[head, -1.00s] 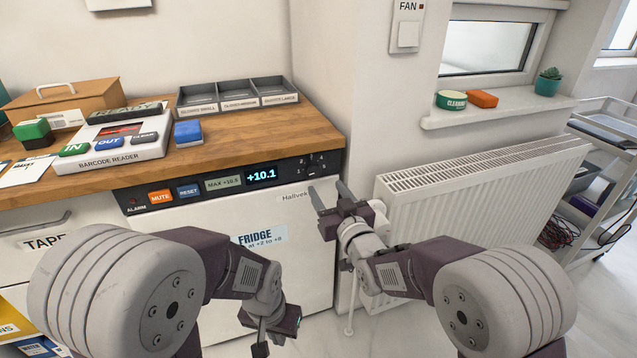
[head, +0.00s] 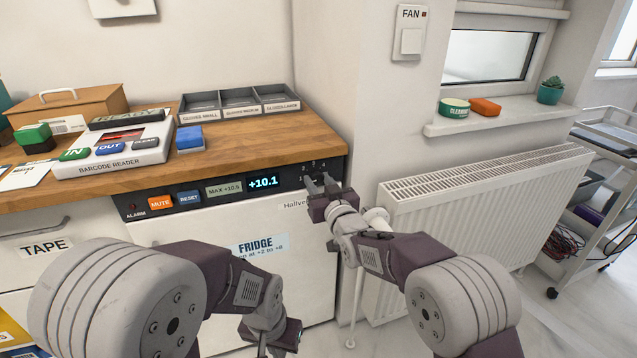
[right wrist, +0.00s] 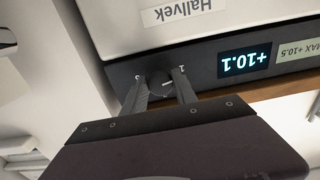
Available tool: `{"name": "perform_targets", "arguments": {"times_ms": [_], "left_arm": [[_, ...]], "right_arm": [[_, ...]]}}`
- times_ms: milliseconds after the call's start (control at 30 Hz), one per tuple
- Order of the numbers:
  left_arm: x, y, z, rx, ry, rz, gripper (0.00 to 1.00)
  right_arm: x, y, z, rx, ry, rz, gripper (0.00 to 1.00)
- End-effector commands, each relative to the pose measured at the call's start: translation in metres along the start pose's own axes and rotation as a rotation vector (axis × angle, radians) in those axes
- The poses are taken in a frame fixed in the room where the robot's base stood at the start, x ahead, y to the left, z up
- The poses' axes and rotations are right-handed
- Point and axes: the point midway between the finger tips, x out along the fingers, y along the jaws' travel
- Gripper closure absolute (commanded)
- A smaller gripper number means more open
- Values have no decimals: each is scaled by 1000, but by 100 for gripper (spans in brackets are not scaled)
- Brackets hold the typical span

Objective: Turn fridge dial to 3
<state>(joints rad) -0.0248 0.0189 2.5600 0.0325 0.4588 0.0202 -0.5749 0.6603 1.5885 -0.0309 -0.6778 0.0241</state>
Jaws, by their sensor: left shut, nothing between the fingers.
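The fridge (head: 190,232) stands under the wooden counter, with a dark control panel (head: 140,204) along its top. Its display (head: 263,183) reads +10.1. The dial (right wrist: 160,82) is at the panel's end, dark and round, upside down in the right wrist view. A pale mark shows on it; I cannot tell which number it points to. My right gripper (head: 321,182) is open, its fingers on either side of the dial; contact is unclear. It also shows in the right wrist view (right wrist: 162,88). In the head view it mostly hides the dial. My left gripper (head: 276,344) is shut and empty, low before the fridge.
The panel also has an orange MUTE button (head: 160,202) and a blue RESET button (head: 189,196). The counter (head: 240,133) carries a barcode reader (head: 112,160) and a grey divided tray (head: 236,111). A white radiator (head: 460,210) stands right of my right gripper.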

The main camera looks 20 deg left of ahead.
Motion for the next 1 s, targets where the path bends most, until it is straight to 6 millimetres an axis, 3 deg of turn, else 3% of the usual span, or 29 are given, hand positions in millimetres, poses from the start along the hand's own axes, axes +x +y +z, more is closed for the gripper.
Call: {"name": "perform_targets", "arguments": {"times_ms": [467,1000], "left_arm": [[0,0,0,0,0,0,100],[0,0,0,0,0,0,100]], "right_arm": [[0,0,0,130,1,0,100],[0,-1,-1,627,1,0,100]]}}
